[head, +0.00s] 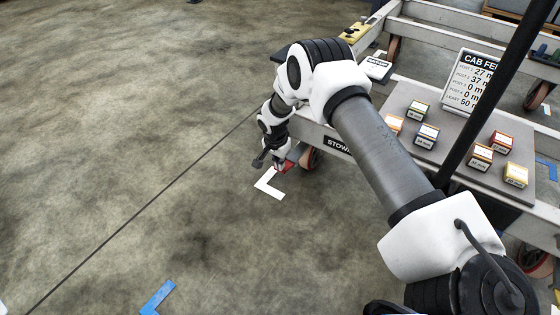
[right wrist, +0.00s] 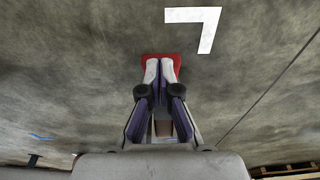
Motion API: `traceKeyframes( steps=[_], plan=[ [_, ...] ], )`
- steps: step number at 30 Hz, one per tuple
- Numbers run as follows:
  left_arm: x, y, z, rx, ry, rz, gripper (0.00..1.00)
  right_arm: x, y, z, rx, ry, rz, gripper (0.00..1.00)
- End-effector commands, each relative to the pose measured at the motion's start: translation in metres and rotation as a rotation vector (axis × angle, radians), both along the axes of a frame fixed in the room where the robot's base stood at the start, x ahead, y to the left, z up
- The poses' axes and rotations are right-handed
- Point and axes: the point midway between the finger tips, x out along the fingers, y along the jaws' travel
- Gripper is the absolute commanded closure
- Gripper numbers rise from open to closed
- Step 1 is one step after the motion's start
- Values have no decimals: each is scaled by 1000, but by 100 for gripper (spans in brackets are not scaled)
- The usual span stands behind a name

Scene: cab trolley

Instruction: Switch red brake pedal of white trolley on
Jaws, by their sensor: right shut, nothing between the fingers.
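The red brake pedal (head: 286,167) sits low at the near left corner of the pale trolley (head: 322,137), beside a caster wheel (head: 310,159). My right gripper (head: 277,167) is at the pedal, pointing down, and partly covers it. In the right wrist view my right gripper (right wrist: 161,66) is shut and empty, with its fingertips over the red pedal (right wrist: 148,58). Only the pedal's edges show around the fingertips. I cannot tell whether they touch it or hover just above. The pedal's exact tilt is hidden. My left gripper is not in view.
A white corner mark (head: 268,187) lies on the floor by the pedal. The trolley's deck (head: 400,150) carries several small boxes and a sign (head: 470,82). A dark post (head: 490,95) rises at the right.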

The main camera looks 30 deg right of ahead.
Motion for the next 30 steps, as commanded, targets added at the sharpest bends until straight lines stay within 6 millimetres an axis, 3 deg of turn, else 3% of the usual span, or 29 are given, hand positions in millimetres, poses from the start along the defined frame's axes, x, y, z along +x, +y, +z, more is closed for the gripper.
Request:
traceKeyframes(
  steps=[10,18,30],
  plan=[
    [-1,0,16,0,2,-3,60,-3,6,-7,0,1,0,100],
    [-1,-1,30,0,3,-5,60,-6,13,-25,1,1,0,100],
    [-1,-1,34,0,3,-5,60,-7,17,-47,0,0,0,100]
  ],
)
